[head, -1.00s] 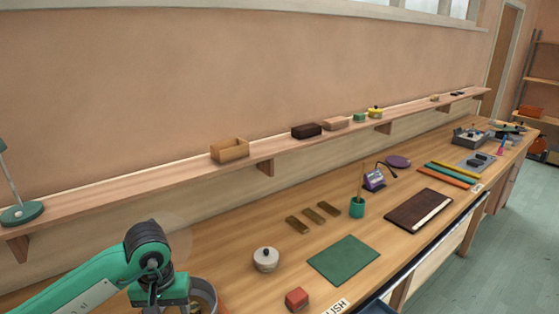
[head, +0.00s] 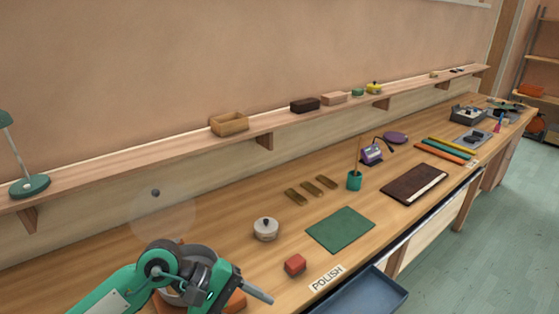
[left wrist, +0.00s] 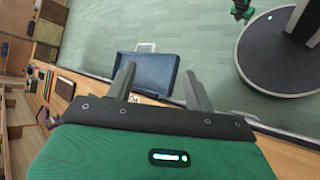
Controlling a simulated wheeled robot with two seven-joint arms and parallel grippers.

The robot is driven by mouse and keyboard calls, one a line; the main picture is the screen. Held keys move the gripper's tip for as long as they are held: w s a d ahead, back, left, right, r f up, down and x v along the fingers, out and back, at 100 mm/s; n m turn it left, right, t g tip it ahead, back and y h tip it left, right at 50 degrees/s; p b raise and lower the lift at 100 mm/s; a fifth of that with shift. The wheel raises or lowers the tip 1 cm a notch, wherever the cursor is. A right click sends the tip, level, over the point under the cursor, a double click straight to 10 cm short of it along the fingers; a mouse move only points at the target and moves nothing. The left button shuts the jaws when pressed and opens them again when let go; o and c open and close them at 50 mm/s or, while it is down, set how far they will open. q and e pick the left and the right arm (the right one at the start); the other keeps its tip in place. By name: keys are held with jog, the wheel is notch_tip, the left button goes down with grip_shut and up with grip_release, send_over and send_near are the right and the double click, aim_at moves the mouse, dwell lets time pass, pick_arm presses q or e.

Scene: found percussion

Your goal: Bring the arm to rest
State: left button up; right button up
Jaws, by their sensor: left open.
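My left arm is green and black and comes in from the bottom left of the head view. Its gripper (head: 258,294) is over the near edge of the bench, left of the red block, with a grey finger pointing right. In the left wrist view the two fingers (left wrist: 160,84) are apart with nothing between them. Beyond them are the blue drawer and the floor. A green and dark part (left wrist: 241,10) at the top of that view looks like my right gripper; it is too small to read.
A blue drawer (head: 365,295) stands open at the front. A faint see-through disc (head: 165,218) with a dark knob is behind my arm.

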pick_arm(q)
jog(key=d+r+n+t+h, duration=0.4)
jog(key=r+n+h, duration=0.5)
jog(key=r+n, duration=0.2)
jog(key=w+a+r+n+t, duration=0.3)
jog(key=w+a+n+t, duration=0.15)
jog(key=n+t, duration=0.9)
jog(key=a+f+n+y, duration=0.8)
jog(key=n+y, duration=0.2)
jog(key=n, duration=0.5)
jog(key=a+f+n+y, duration=0.75)
jog(key=n+y, duration=0.25)
jog(key=n, duration=0.5)
jog(key=s+a+f+n+g, duration=0.1)
jog(key=s+f+n+g, duration=1.05)
jog(key=s+f, duration=0.8)
notch_tip(320, 180, down, 30)
jog(key=s+m+g, duration=0.2)
jog(key=s+a+f, duration=0.2)
jog(key=s+f, duration=0.7)
jog(key=s+a+f+g, duration=0.1)
jog(key=s+f, duration=0.8)
jog(key=shift+s+a+f+g, duration=0.25)
jog(key=shift+a+f+g, duration=0.05)
jog(key=shift+a, duration=0.1)
